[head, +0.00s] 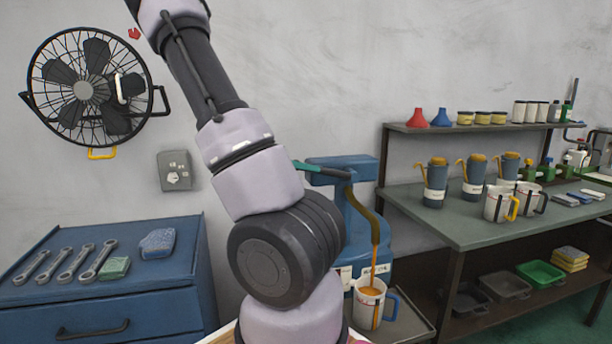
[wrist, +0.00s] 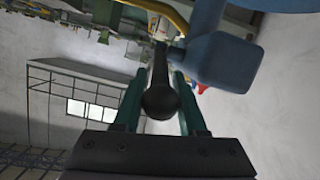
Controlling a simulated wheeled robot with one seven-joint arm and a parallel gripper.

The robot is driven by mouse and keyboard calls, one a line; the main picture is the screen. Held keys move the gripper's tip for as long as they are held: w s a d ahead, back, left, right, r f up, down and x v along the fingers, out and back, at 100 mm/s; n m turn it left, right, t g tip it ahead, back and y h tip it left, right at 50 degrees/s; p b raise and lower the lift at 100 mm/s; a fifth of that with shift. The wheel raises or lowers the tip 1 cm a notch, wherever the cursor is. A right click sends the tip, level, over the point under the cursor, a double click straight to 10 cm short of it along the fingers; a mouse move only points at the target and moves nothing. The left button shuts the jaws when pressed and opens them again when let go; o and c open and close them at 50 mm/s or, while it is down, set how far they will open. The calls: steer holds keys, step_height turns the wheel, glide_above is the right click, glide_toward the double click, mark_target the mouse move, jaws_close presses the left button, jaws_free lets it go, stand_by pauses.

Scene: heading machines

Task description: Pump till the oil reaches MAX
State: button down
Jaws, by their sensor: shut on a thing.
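The blue oil pump (head: 352,222) stands right of my arm in the head view. Its curved brass spout (head: 377,228) pours a thin stream of amber oil (head: 373,276) into a white jug (head: 369,305) with a blue handle. The jug shows an amber strip on its front; the MAX mark and exact level are too small to read. My gripper (head: 306,167), with green fingers, is at the dark pump lever (head: 335,173). In the wrist view my gripper (wrist: 160,95) is shut on the lever, whose round black end (wrist: 161,101) shows between the fingers. My arm hides part of the pump.
A blue tool cabinet (head: 110,305) with wrenches and sponges stands left. A workbench (head: 450,226) on the right holds blue oil cans, white jugs and bottles. A wall fan (head: 92,92) hangs upper left. A dark tray (head: 412,322) lies under the jug.

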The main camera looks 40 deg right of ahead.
steer(key=shift+r, duration=0.15)
steer(key=c, duration=0.7)
jaws_free()
steer(key=v, duration=1)
steer(key=shift+w+a+r, duration=0.25)
